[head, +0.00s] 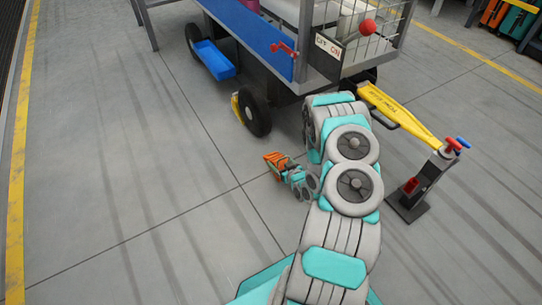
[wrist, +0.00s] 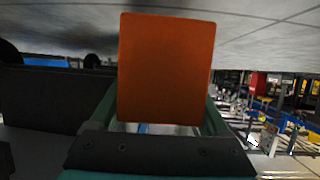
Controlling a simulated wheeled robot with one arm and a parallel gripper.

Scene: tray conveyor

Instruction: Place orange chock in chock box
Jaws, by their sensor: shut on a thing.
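The orange chock (head: 274,157) is held in my gripper (head: 281,165), above the floor and apart from the cart. In the wrist view the orange chock (wrist: 167,66) shows a flat face between the two green fingers of my gripper (wrist: 163,110), which are shut on it. A blue open box (head: 212,58), which looks like the chock box, is at the low left side of the cart, up and to the left of my gripper. Its inside looks empty. In the wrist view a blue patch at the far left may be this box.
The cart (head: 270,45) has black wheels, with a yellow chock (head: 236,107) against one wheel (head: 254,112). A yellow tow bar (head: 400,112) reaches to a dark post (head: 422,185) at the right. Open floor lies left of my arm.

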